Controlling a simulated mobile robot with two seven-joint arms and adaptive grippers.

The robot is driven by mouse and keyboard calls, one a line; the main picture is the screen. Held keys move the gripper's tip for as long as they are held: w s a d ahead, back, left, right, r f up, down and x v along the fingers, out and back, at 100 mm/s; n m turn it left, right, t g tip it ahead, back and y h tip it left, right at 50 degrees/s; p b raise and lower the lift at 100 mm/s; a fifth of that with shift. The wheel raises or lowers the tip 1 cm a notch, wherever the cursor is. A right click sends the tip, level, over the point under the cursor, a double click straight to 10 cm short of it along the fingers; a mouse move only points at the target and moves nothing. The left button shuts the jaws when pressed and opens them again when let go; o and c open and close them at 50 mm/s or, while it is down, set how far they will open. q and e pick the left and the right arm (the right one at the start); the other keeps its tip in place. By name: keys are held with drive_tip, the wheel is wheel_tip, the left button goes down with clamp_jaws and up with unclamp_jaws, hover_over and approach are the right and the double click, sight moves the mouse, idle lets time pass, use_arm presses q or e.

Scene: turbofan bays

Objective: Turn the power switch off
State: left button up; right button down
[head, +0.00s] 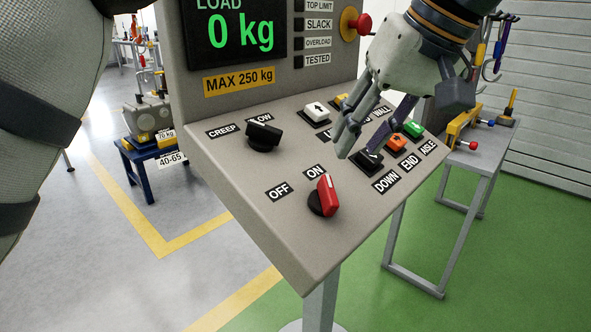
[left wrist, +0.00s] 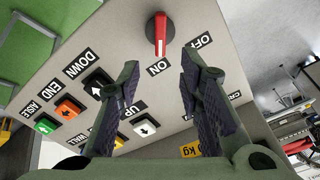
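The power switch (head: 325,196) is a red rotary handle on a black base, low on the sloped grey control panel (head: 262,210). Its white-striped end points at the ON label (head: 315,170); the OFF label (head: 279,191) lies to its left. My left gripper (head: 359,148) is over the right part of the panel, above and to the right of the switch. It is open and empty. In the left wrist view, the switch (left wrist: 160,34) shows beyond the gap between the open fingertips (left wrist: 160,64), apart from them. My right gripper is not in view.
A black CREEP/SLOW selector (head: 263,136) sits left on the panel. A white button (head: 316,113), orange button (head: 397,144) and green button (head: 413,129) are close around the gripper. A red emergency stop (head: 360,24) is above. The panel's front left area is clear.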

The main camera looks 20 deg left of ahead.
sight(330, 185)
use_arm(q)
drive_tip(key=x, duration=1.1)
drive_tip(key=shift+s+f+p, duration=0.1)
drive_tip(key=shift+f+p, duration=0.15)
drive_tip(key=shift+p, duration=0.1)
clamp_jaws()
